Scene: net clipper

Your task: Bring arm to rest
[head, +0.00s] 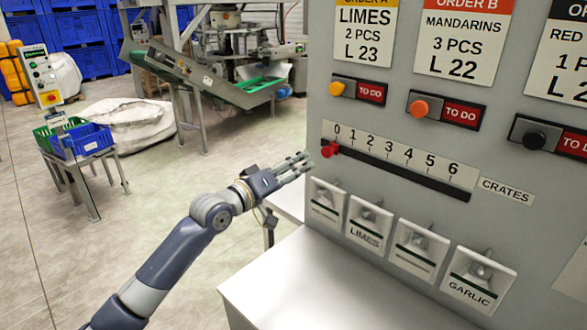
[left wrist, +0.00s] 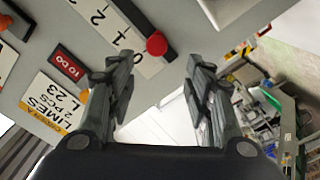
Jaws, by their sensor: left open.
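My left arm reaches in from the left in the head view, with its gripper (head: 292,166) just left of the control panel (head: 400,180). The left gripper also shows in the left wrist view (left wrist: 160,85), its two fingers apart with nothing between them. A red slider knob (head: 329,150) is at the 0 end of the numbered scale, close to the fingertips. In the left wrist view the knob (left wrist: 157,44) lies beyond the fingertips; I cannot tell whether it is touched. My right gripper is not in view.
Order cards and orange, yellow and black buttons (head: 418,108) sit above the scale. Several white labelled switches (head: 368,224) sit below it. A white table (head: 290,285) stands below the panel.

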